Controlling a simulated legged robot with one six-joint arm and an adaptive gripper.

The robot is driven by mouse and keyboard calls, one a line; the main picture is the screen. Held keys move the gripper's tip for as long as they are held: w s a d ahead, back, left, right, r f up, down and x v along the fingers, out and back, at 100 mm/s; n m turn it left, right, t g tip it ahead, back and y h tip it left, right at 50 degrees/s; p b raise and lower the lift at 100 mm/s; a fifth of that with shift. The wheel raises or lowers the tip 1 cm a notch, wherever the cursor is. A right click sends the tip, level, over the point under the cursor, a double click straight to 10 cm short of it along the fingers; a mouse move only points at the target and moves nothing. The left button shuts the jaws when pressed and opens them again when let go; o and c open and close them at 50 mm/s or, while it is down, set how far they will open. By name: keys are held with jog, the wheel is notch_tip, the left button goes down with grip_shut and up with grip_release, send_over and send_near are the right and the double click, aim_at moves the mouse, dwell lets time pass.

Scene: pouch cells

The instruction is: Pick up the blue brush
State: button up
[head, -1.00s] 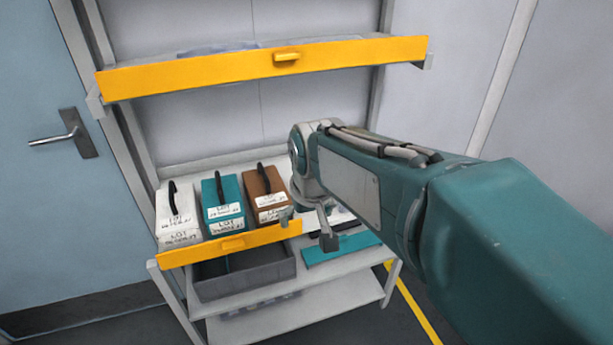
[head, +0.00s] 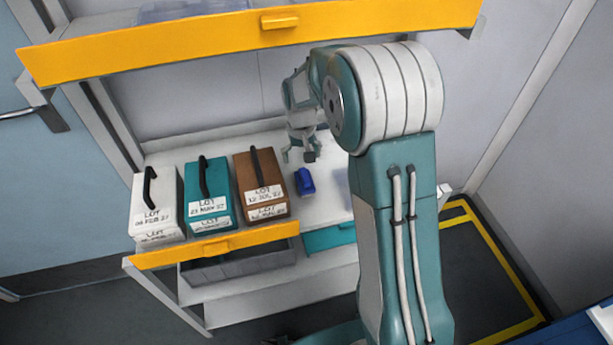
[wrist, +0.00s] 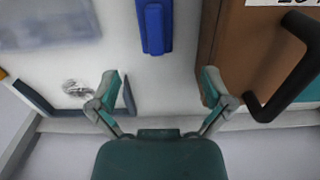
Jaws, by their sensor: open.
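The blue brush (head: 305,182) lies on the white shelf, just right of the brown box. It also shows in the wrist view as a blue bar (wrist: 154,26) at the top middle, partly cut off by the frame edge. My gripper (head: 299,156) hangs above the shelf, a little behind the brush in the head view. In the wrist view my gripper (wrist: 160,88) is open with its fingers wide apart and nothing between them. The brush lies beyond the fingertips, roughly in line with the gap.
A brown box (head: 259,178) with a black handle stands close beside the brush. A teal box (head: 207,190) and a white box (head: 158,205) stand further left. An orange-fronted upper shelf (head: 200,40) is overhead. A clear flat item (wrist: 45,22) lies on the shelf.

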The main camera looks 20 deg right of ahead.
aim_at(305, 174)
jog(key=f, duration=0.3)
jog(key=shift+a, duration=0.2)
jog(key=shift+s+d+f, duration=0.1)
jog(key=shift+d+f, duration=0.3)
jog(key=shift+f, duration=0.15)
jog(key=f, duration=0.3)
jog(key=shift+s+d+f, duration=0.2)
jog(key=shift+d+f, duration=0.15)
jog(key=shift+f, duration=0.05)
jog(key=shift+a+f, duration=0.1)
jog(key=shift+f, duration=0.25)
jog(key=shift+a+f, duration=0.1)
jog(key=shift+a, duration=0.25)
jog(key=shift+d, duration=0.25)
jog(key=c, duration=1.2)
